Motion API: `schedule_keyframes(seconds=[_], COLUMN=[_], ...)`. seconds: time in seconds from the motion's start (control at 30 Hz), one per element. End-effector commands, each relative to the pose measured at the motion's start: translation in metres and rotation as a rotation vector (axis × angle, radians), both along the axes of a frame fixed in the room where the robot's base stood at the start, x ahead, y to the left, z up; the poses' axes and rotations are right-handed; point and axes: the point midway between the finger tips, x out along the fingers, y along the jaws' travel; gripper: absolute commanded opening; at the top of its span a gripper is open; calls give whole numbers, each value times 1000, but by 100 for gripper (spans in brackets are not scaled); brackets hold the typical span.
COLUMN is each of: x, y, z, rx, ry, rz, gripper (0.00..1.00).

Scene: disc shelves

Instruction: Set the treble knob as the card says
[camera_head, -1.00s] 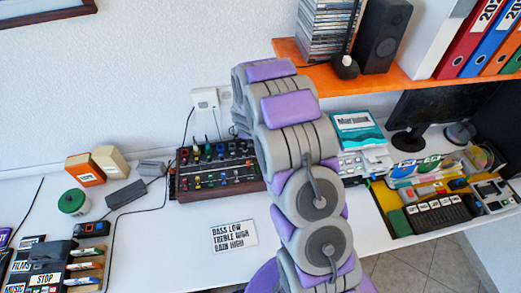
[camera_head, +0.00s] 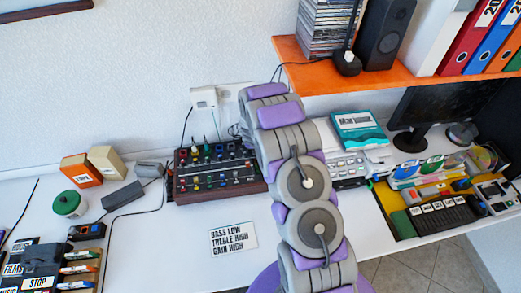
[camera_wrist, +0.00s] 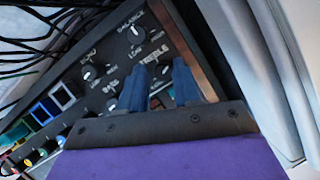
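The card (camera_head: 232,239) lies on the white desk and reads "BASS LOW, TREBLE HIGH, GAIN HIGH". The dark mixer (camera_head: 217,188) with wooden edges and many knobs stands behind it against the wall. In the wrist view, the treble knob (camera_wrist: 162,71) shows near the "TREBLE" label, between the tips of my gripper (camera_wrist: 159,72). The blue fingers are apart, with a visible gap; contact with the knob cannot be told. The bass knob (camera_wrist: 112,103) is left of the fingers, the balance knob (camera_wrist: 136,34) above. In the head view my arm hides the gripper.
An orange shelf (camera_head: 290,48) with discs and a speaker (camera_head: 384,33) overhangs the desk at right. Cables run behind the mixer. The desk around the card is clear.

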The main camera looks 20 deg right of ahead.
Motion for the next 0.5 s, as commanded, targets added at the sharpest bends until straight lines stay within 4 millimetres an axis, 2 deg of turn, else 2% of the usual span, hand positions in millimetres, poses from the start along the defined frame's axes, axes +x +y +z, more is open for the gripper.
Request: schedule_keyframes(seconds=[0.17, 0.5], x=[0, -1], y=[-1, 0], z=[0, 0], rx=[0, 0], ry=[0, 1], rz=[0, 0], gripper=[32, 1])
